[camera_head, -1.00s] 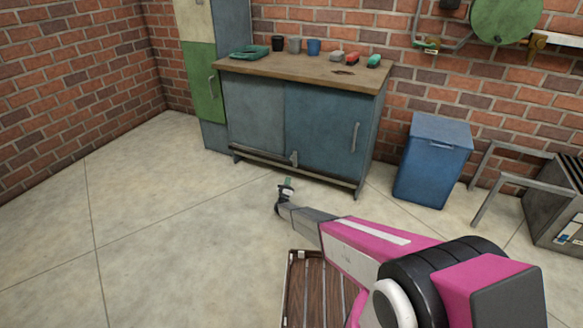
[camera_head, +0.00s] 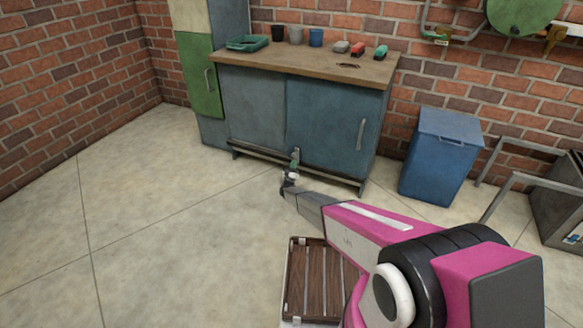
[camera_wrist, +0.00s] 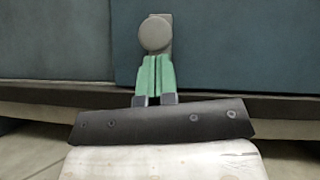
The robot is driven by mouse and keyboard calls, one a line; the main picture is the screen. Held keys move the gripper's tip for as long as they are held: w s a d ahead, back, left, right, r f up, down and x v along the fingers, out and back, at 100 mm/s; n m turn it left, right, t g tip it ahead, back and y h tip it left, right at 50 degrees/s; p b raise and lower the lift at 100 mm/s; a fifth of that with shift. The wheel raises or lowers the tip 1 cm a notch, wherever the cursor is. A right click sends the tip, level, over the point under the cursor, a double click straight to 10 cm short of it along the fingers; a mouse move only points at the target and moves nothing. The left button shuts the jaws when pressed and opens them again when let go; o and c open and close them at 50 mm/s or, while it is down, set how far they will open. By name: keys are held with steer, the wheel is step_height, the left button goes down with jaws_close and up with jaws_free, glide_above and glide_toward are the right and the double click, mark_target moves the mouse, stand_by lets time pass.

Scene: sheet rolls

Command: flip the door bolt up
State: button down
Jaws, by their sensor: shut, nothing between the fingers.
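The door bolt (camera_head: 295,153) is a small grey piece at the bottom edge of the blue cabinet doors, near where the two doors meet. In the wrist view the bolt (camera_wrist: 155,34) shows as a round grey knob on a narrow upright plate. My gripper (camera_head: 293,167) is right below the bolt in the head view. In the wrist view my gripper's green fingers (camera_wrist: 155,60) are together and empty, with their tips just under the knob. I cannot tell whether the tips touch it.
The blue cabinet (camera_head: 250,105) has a wooden top (camera_head: 290,66) with cups, a green tray and small tools. A blue bin (camera_head: 440,155) stands to its right. A slatted wooden piece (camera_head: 318,280) is beside my arm. The floor at left is clear.

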mark_target(295, 155)
steer(key=shift+w+r, duration=0.15)
steer(key=shift+w, duration=0.05)
steer(key=shift+d, duration=0.1)
steer(key=shift+r, duration=0.1)
step_height(295, 155, up, 4)
steer(key=shift+f, duration=0.25)
